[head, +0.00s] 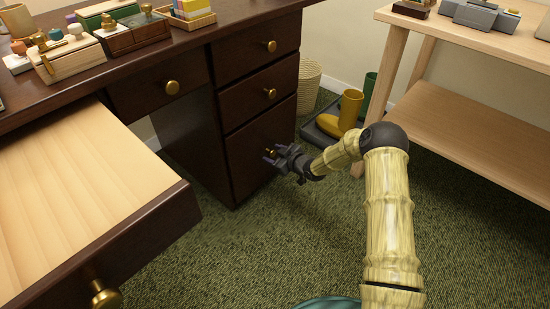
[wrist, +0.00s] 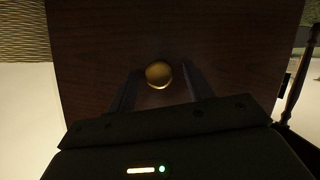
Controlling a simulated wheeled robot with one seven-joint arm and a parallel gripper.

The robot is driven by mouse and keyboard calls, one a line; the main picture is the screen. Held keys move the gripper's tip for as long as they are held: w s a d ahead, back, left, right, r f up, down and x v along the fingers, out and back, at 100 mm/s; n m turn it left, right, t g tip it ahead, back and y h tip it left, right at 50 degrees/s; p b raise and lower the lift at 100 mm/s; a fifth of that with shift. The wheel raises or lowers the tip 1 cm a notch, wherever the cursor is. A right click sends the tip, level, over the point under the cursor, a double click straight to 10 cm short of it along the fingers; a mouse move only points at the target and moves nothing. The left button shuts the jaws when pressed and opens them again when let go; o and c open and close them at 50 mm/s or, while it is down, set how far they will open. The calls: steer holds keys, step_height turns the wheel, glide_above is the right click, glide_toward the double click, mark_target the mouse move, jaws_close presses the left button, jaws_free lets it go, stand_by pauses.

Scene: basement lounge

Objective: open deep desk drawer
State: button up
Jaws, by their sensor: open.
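The dark wood desk has a stack of drawers on its right side. The deep bottom drawer (head: 243,160) is closed, its front flush with the stack. Its round brass knob (wrist: 159,74) shows in the wrist view between my gripper's two fingers; in the head view the knob (head: 270,153) is partly hidden by my gripper. My gripper (head: 271,156) is open at the drawer front, with one finger on each side of the knob. Gaps show between the fingers and the knob, so I see no grip on it.
A wide drawer (head: 75,190) stands pulled out at the left, its interior pale wood. Two upper drawers (head: 259,92) above the deep one are closed. Yellow boots (head: 345,112) on a tray and a wooden shelf table (head: 480,120) stand right. Green carpet before the deep drawer is clear.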

jaws_close()
